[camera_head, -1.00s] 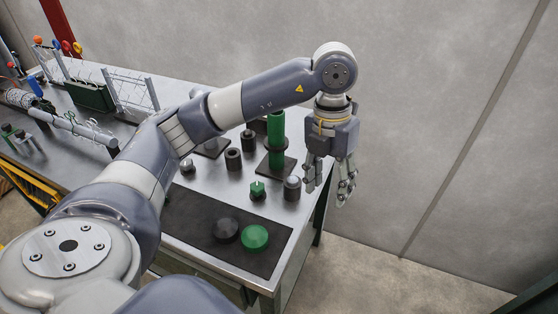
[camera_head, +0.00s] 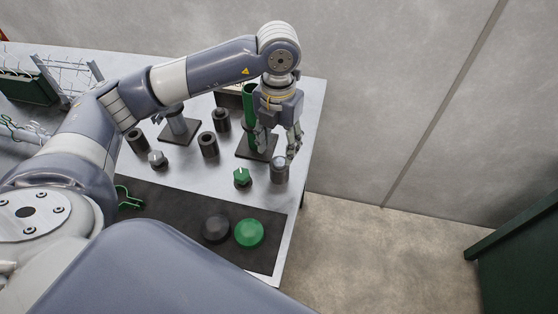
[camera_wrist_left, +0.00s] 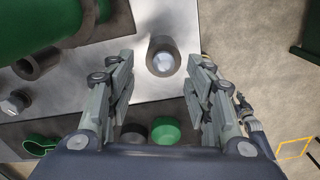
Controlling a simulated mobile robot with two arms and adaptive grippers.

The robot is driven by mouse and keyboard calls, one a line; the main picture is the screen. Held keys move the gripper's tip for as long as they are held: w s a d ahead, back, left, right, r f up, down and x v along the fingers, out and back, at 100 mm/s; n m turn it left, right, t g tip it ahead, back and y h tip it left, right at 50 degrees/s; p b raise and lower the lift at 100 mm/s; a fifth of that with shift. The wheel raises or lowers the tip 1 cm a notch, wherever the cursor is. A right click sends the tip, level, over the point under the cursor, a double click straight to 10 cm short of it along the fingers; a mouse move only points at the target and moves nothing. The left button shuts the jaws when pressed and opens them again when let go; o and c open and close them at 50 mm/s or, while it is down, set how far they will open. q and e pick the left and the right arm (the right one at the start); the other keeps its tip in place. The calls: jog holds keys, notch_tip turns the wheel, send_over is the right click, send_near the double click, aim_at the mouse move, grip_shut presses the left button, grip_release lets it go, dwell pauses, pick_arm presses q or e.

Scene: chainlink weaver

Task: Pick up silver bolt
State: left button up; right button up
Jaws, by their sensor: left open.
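A dark round piece with a silver-grey top (camera_head: 279,168) stands upright near the right edge of the metal table. In the left wrist view it shows as a dark ring around a silver bolt-like centre (camera_wrist_left: 163,61). My left gripper (camera_head: 278,148) points down just beside and over it, partly covering its back side. In the left wrist view the two fingers (camera_wrist_left: 161,66) are spread apart, with the piece between and beyond their tips. The gripper is open and empty. A second dark piece with a silver top (camera_head: 157,160) stands further left. My right gripper is out of view.
A green tube (camera_head: 249,105) on a dark square base stands close behind the gripper. A small green hex piece (camera_head: 242,177) and a dark hollow cylinder (camera_head: 208,145) stand to the left. A black mat (camera_head: 180,208) in front carries a green disc (camera_head: 249,233) and a dark disc.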

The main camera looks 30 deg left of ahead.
aim_at(280, 160)
pick_arm(q)
jog(key=f, duration=0.2)
jog(key=f+p, duration=0.1)
jog(key=shift+s+d+f, duration=0.15)
jog(key=shift+d+f, duration=0.05)
jog(key=shift+d, duration=0.05)
jog(key=shift+f, duration=0.2)
grip_shut()
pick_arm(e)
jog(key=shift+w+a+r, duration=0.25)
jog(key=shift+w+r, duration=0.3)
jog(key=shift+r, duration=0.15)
pick_arm(q)
jog(key=shift+r, duration=0.1)
